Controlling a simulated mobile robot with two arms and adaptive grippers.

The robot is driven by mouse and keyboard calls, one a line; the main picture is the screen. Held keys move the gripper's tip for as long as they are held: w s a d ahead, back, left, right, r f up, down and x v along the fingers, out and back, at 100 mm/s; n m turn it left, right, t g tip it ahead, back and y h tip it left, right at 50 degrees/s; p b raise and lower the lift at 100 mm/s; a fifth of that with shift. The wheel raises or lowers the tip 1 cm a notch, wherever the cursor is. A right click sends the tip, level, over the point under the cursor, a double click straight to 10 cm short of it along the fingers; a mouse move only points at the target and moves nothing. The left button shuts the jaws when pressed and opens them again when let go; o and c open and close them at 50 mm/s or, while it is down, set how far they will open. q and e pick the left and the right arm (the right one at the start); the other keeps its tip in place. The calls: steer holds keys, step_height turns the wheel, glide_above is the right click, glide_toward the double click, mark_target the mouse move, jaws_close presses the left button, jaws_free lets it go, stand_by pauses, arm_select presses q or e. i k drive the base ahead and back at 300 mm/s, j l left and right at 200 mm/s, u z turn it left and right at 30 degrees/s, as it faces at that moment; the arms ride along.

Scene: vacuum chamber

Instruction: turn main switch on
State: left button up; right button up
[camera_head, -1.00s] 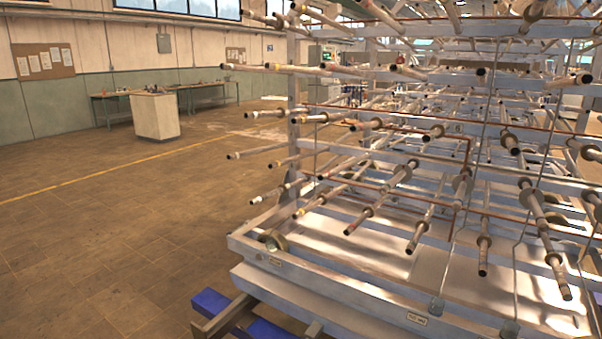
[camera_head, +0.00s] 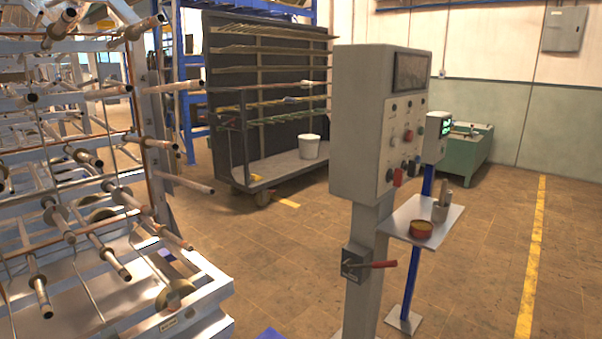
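A grey control cabinet (camera_head: 362,125) stands on a post right of centre. Its front panel carries a dark display (camera_head: 411,72), several small knobs and buttons, and a red switch (camera_head: 398,177) near the lower edge. A small box with a red-handled lever (camera_head: 380,265) is mounted lower on the post; the handle points to the right, roughly level. I cannot tell which of these is the main switch, or whether it is on. Neither of my grippers is in view.
A metal rack with many rods (camera_head: 110,200) fills the left side. A shelf cart (camera_head: 250,180) with a white bucket (camera_head: 310,146) stands behind. Floor is clear at right.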

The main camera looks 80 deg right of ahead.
mark_target(396, 177)
steer(key=z, duration=3.15)
steer(key=i+l+u, duration=0.2)
steer(key=i+l, duration=0.2)
steer(key=l, duration=0.2)
steer(key=i+l+u, duration=0.1)
steer(key=l, duration=0.25)
steer(key=i, duration=0.05)
